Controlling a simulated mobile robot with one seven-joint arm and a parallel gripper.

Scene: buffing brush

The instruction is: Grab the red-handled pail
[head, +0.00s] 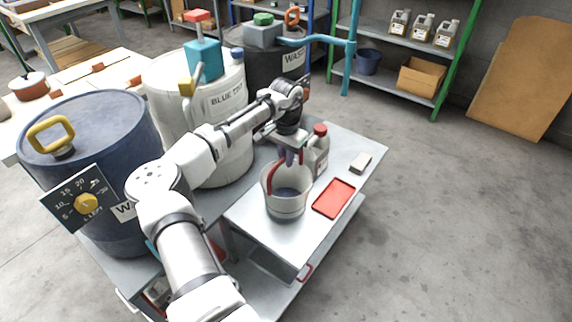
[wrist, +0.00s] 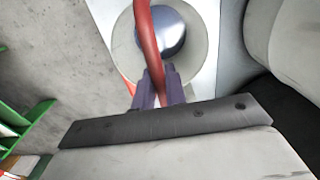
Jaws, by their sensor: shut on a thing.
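The red-handled pail (head: 286,205) is white with a grey-blue lower part and stands upright on the metal table (head: 258,228). Its red handle (head: 273,176) arches up over the opening. My gripper (head: 291,156) is above the pail, pointing down, with its fingers at the handle. In the wrist view the fingers (wrist: 157,88) are shut on the red handle (wrist: 147,40), and the pail's pale rim (wrist: 199,45) shows below. The bluish inside of the pail shows through the opening.
A grey jug with a red cap (head: 319,150) stands close behind the pail. A red tray (head: 334,199) and a small grey block (head: 361,163) lie to the right. A blue drum (head: 90,150) and a white drum (head: 222,125) stand left and behind. Open floor lies to the right.

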